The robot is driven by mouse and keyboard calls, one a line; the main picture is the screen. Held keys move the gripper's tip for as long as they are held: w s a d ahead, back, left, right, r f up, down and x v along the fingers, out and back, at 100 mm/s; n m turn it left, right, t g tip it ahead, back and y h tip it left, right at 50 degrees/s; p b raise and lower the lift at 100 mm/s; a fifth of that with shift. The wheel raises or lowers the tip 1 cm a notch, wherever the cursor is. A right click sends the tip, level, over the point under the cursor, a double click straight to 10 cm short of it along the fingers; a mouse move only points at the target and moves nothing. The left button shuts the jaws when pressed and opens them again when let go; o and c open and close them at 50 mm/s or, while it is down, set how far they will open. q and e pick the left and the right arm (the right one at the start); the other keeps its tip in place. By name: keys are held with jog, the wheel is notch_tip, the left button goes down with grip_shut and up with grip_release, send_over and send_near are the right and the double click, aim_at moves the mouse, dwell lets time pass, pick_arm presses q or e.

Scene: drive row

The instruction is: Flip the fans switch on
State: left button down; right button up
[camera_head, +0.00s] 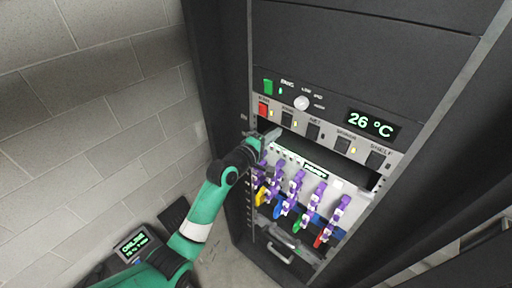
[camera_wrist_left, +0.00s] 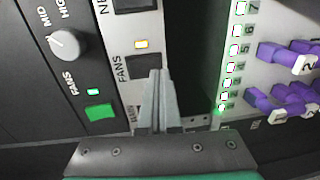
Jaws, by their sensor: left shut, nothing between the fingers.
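The black switch labelled FANS (camera_wrist_left: 146,64) is on the lower panel strip, with an amber light lit beside it. In the head view this switch (camera_head: 288,118) sits just right of a red switch (camera_head: 263,109). My left gripper (camera_wrist_left: 155,76) is shut and empty. Its tips overlap the edge of the black switch in the wrist view; I cannot tell whether they touch. In the head view the gripper (camera_head: 272,134) is just below the strip. A green switch (camera_wrist_left: 99,112) with a lit green light is beside the dial, and its label also looks like FANS. My right gripper is out of view.
A speed dial (camera_head: 301,103) and more black switches share the panel. A display (camera_head: 372,124) reads 26 °C. Below the strip is a dark gap, then purple-latched cable plugs (camera_head: 296,186) stand out from the rack. A block wall is at left.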

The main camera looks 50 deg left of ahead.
pick_arm(q)
jog(key=f+b+v, duration=0.1)
jog(key=f+v, duration=0.1)
jog(key=v, duration=0.9)
jog(key=shift+f, duration=0.3)
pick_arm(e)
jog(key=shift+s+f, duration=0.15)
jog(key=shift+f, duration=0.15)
